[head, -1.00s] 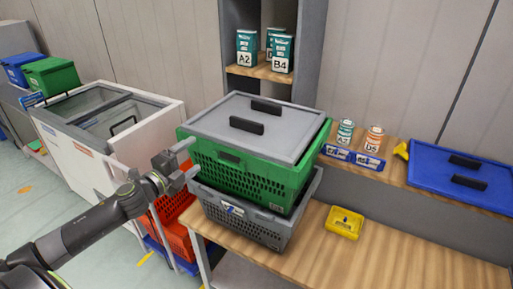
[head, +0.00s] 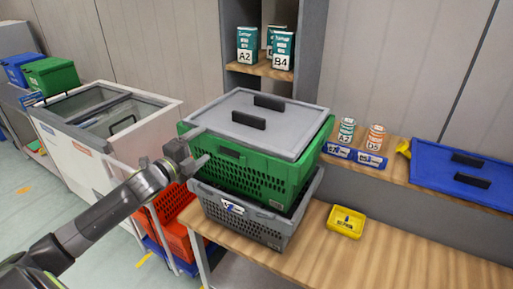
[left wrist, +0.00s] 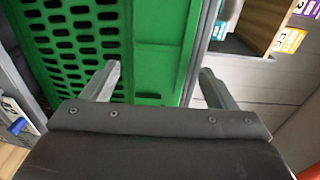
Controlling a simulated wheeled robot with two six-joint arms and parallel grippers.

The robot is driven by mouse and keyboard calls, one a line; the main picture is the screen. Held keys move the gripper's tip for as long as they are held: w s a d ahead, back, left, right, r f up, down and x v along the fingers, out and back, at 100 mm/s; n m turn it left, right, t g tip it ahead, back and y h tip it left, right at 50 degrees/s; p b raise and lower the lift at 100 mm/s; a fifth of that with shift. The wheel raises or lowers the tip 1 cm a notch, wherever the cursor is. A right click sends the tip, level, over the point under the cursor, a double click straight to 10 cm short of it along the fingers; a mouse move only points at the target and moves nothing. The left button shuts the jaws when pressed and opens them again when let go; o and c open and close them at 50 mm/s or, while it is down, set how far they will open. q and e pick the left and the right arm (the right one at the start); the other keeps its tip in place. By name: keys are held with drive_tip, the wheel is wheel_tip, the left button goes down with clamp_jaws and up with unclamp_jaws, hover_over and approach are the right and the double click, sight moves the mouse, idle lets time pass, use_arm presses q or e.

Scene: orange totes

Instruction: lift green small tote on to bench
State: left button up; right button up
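A large green tote (head: 240,174) with a grey lid (head: 275,117) sits on a grey tote (head: 245,222) on the wooden bench (head: 350,268). A smaller-looking green tote (head: 52,78) stands far left on a grey cabinet. My left gripper (head: 204,146) is at the large green tote's left end, near its upper rim. In the left wrist view, its fingers (left wrist: 160,70) are apart, with the green wall (left wrist: 155,40) behind and between them. I cannot tell whether they touch it. My right gripper is not in view.
A yellow bin (head: 345,223) sits on the bench. Orange totes (head: 172,235) stand left of the bench. The bench's right front is clear.

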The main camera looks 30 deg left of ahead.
use_arm(q)
drive_tip(key=shift+w, duration=0.1)
drive_tip(key=shift+d, duration=0.1)
clamp_jaws()
drive_tip(key=shift+r, duration=0.15)
idle(0.4)
